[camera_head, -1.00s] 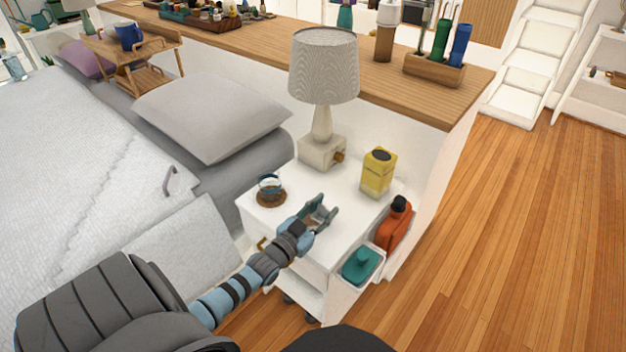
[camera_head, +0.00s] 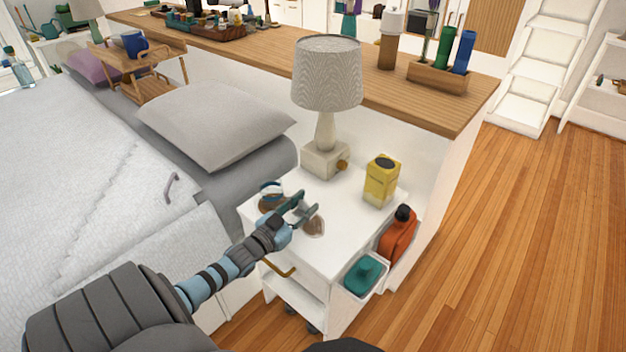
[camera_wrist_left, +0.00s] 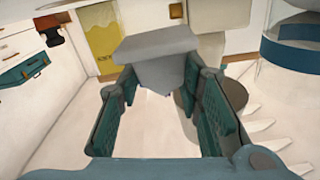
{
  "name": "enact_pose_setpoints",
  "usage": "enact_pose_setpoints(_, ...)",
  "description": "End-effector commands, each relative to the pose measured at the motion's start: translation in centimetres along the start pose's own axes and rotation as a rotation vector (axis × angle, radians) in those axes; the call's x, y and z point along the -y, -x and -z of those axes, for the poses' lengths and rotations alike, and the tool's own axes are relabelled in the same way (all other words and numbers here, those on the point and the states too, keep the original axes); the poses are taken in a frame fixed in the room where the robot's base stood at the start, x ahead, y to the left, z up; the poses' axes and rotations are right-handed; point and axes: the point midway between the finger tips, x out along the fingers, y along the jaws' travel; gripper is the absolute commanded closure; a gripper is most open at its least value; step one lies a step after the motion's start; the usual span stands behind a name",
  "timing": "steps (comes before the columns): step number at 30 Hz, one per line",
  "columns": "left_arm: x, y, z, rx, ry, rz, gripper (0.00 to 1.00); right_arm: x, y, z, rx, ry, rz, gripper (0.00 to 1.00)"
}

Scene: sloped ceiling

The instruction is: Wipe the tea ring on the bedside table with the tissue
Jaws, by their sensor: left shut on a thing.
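The white bedside table (camera_head: 345,240) stands beside the bed. A brown patch, the tea ring (camera_head: 315,227), shows on its top just right of my left gripper (camera_head: 305,205). In the left wrist view, the gripper (camera_wrist_left: 160,85) is shut on a grey folded piece, the tissue (camera_wrist_left: 158,62), which sticks out past the fingertips. The gripper is low over the tabletop; I cannot tell whether the tissue touches it. A glass cup (camera_head: 270,187) on a brown coaster stands just left of the gripper, partly hidden by it. My right gripper is not in view.
A lamp (camera_head: 325,160) and a yellow box (camera_head: 381,180) stand at the back of the tabletop. A red-orange bottle (camera_head: 398,235) and a teal container (camera_head: 365,272) sit in holders on the table's right side. The front right of the tabletop is clear.

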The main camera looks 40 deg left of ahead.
Motion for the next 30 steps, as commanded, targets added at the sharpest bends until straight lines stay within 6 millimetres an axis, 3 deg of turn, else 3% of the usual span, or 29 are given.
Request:
enact_pose_setpoints(9, 0.8, -0.1, 0.3, -0.001, 0.002, -0.001, 0.79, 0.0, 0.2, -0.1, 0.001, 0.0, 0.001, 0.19)
enact_pose_setpoints(15, -1.6, 0.0, 1.0, -0.001, 0.003, -0.001, 0.79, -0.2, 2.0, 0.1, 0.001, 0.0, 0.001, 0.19)
enact_pose_setpoints(24, -3.5, 0.1, 1.2, -0.001, 0.002, 0.0, 0.79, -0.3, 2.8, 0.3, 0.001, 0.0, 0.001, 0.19)
enact_pose_setpoints(30, -6.0, 0.1, 1.8, -0.001, 0.002, -0.001, 0.79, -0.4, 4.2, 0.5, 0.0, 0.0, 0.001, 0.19)
